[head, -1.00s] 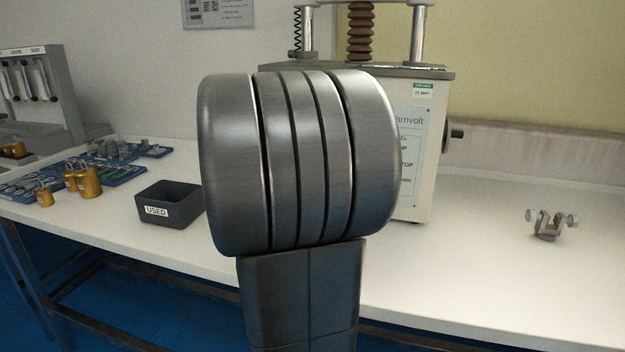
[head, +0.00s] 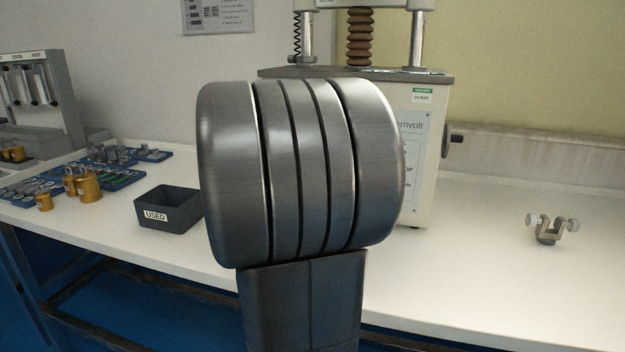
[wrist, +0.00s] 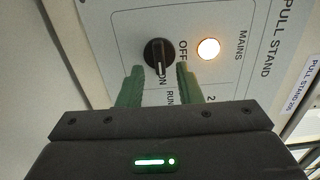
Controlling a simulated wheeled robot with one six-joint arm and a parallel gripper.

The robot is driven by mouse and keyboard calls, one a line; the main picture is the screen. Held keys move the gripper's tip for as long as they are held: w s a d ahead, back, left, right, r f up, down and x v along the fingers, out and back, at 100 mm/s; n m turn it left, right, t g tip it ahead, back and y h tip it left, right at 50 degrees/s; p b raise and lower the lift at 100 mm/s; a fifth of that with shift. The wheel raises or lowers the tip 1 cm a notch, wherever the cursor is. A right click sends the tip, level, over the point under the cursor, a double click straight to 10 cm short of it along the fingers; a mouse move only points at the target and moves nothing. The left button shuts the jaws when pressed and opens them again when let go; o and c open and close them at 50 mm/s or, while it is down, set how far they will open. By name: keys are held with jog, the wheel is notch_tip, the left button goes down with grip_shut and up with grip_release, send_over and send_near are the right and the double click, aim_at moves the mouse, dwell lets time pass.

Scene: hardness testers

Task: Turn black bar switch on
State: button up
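The black bar switch (wrist: 158,55) is on a pale panel (wrist: 110,60) in the wrist view. I see a gap to the bar; whether a fingertip touches the dial is unclear. In the head view my arm hides the switch.
The light-coloured tester (head: 428,150) stands on the white bench (head: 480,260) behind my arm, with a black knob (head: 447,140) on its side. A dark USED bin (head: 170,207) is left; a small metal clamp (head: 548,230) is right. Brass weights (head: 88,187) lie far left.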

jog(key=p+v, duration=0.2)
jog(key=v, duration=1.1)
jog(key=shift+s, duration=0.25)
jog(key=b+x, duration=0.2)
jog(key=x, duration=1.1)
jog(key=shift+w, duration=0.4)
jog(key=shift+s, duration=0.1)
